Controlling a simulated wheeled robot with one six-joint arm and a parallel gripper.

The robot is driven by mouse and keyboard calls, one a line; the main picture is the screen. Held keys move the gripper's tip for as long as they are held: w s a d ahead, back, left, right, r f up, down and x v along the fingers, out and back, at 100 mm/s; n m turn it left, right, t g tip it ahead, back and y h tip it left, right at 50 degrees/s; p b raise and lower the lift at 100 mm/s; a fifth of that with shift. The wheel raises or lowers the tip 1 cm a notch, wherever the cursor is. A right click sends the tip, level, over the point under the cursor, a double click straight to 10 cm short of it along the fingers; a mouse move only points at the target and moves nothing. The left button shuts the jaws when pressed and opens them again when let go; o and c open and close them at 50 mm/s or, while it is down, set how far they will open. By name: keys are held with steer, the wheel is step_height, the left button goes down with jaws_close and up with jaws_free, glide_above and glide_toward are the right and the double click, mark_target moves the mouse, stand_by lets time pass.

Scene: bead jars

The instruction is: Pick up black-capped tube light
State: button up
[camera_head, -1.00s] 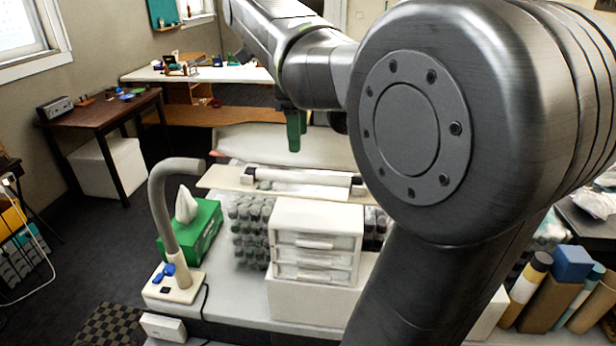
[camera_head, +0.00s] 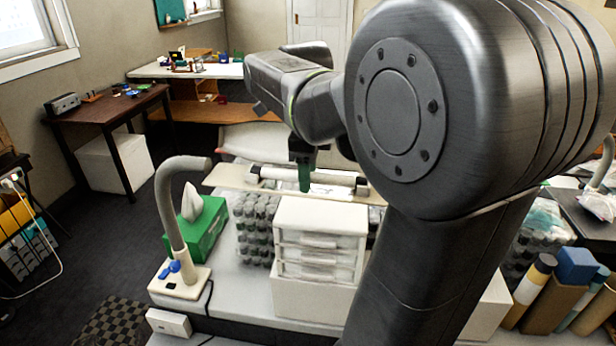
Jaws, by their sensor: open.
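The black-capped tube light (camera_head: 278,173) is a white tube with dark end caps. It lies across a pale board (camera_head: 228,178) behind the white drawer unit. My gripper (camera_head: 304,180) has dark green fingers pointing down, in front of the middle of the tube in this view. Its fingers overlap the tube in the picture, and I cannot tell whether they touch it. The gripper is open, though the gap between the fingers is hard to see from here. Part of the tube is hidden behind the gripper.
A white drawer unit (camera_head: 318,240) stands in front of the board, beside stacked bead jars (camera_head: 256,226). A green tissue box (camera_head: 205,228) and a grey bent lamp (camera_head: 169,200) are at left. Cardboard tubes (camera_head: 548,298) stand at right. The floor at left is mostly clear.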

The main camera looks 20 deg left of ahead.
jaws_close()
